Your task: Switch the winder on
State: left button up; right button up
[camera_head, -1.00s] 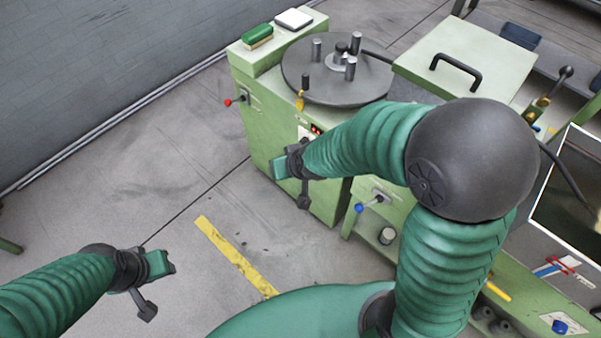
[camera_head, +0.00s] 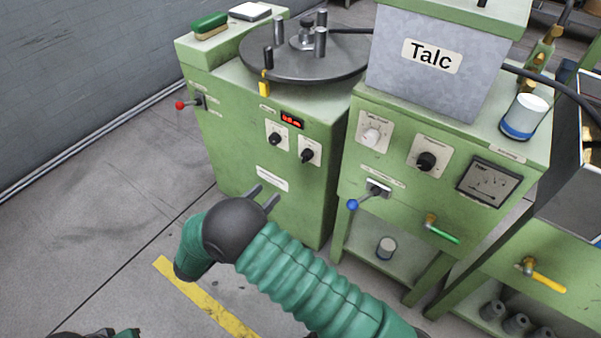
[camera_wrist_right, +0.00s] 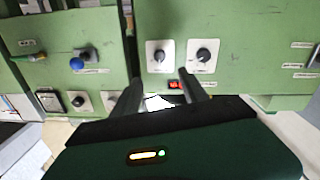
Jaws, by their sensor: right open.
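The winder (camera_head: 230,130) is a green cabinet at the upper left of the head view, with a dark round plate (camera_head: 300,65) on top. Its front has a red lit display (camera_head: 291,120) and two black knobs on white plates, a left knob (camera_head: 275,138) and a right knob (camera_head: 307,155). A red-tipped lever (camera_head: 181,105) sticks out left at its upper left. My right gripper (camera_head: 263,196) is open and empty before the lower front. In the right wrist view its fingers (camera_wrist_right: 160,90) point at the front, with both knobs beyond. My left gripper (camera_head: 125,333) barely shows at the bottom edge.
A second green machine with a grey Talc box (camera_head: 428,65) stands right of the winder. Its blue-tipped lever (camera_head: 353,204) sticks out forward. A yellow-handled valve (camera_head: 545,277) is at the lower right. The floor left of the winder is clear.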

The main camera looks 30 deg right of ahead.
aim_at(302, 160)
jog(key=b+x, duration=0.5)
jog(key=x, duration=1.1)
jog(key=shift+w+d, duration=0.15)
jog(key=shift+d+r, duration=0.15)
grip_shut()
